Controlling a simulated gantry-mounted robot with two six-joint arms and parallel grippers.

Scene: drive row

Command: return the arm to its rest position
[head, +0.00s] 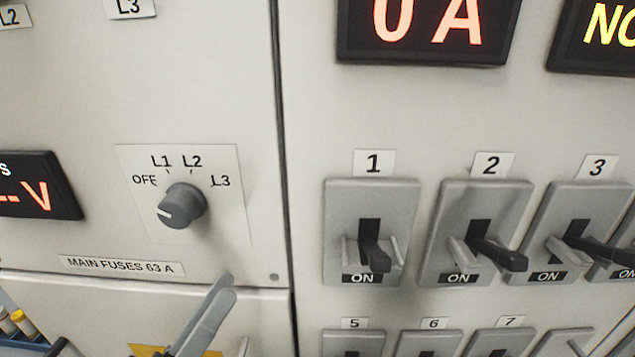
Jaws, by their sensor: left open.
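My left gripper (222,294) shows at the bottom left of the head view as slim grey fingers slanting up to the right. It is open, with nothing seen between its fingers. It is in front of the lower part of the cabinet, below the MAIN FUSES label (122,266). The fingers overlap in this view, so the gap is hard to see. The rest of the left arm is mostly out of the picture. My right gripper is not in view.
A selector knob (183,206) is above the gripper, its white mark pointing left. To the right are breakers 1 (340,210), 2 (450,215) and 3 (560,210), levers sticking out near ON labels. Yellow-banded cylinders (22,322) are at lower left.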

